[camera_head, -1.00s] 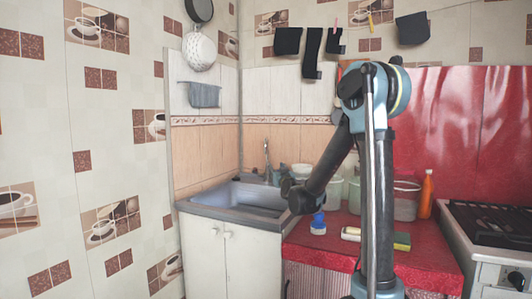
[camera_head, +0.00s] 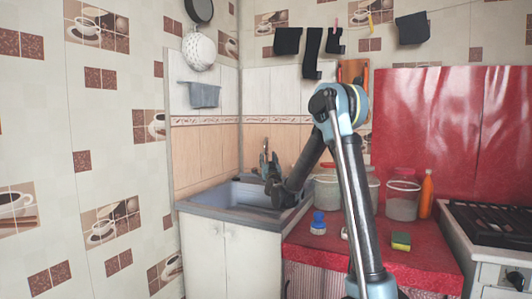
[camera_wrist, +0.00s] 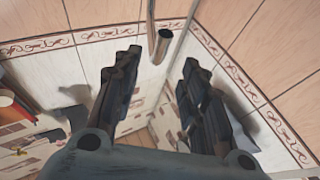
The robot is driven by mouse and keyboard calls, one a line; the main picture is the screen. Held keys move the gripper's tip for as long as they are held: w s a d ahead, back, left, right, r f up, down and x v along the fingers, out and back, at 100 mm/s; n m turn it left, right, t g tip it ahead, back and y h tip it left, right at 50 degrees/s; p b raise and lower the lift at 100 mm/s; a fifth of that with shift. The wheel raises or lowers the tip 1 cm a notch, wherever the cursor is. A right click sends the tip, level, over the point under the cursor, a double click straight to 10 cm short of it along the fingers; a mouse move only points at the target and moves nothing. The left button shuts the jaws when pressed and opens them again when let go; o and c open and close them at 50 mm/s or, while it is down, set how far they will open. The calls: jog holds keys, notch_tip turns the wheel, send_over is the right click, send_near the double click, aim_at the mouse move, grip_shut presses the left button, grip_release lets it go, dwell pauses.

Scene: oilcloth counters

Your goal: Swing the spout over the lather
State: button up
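The metal spout (camera_head: 266,147) rises at the back of the sink (camera_head: 236,196), in the corner by the tiles. My gripper (camera_head: 268,163) is beside it, low above the back of the basin, partly hidden by my own arm. In the wrist view the pipe-like spout (camera_wrist: 157,45) has its open round end at the gap between the two dark fingertips of my gripper (camera_wrist: 163,58). The fingers are apart, and I see no clear contact with the spout. I cannot make out lather; the basin floor is mostly hidden by its front rim.
On the red counter (camera_head: 430,252) right of the sink are a blue-topped bottle (camera_head: 318,224), a yellow-green sponge (camera_head: 401,241), clear tubs (camera_head: 403,200) and an orange bottle (camera_head: 426,194). A stove (camera_head: 490,235) stands at far right. A grey container (camera_head: 205,95) hangs on the left wall.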

aim_at(266, 150)
jog(key=x, duration=1)
jog(key=shift+w+a, duration=0.1)
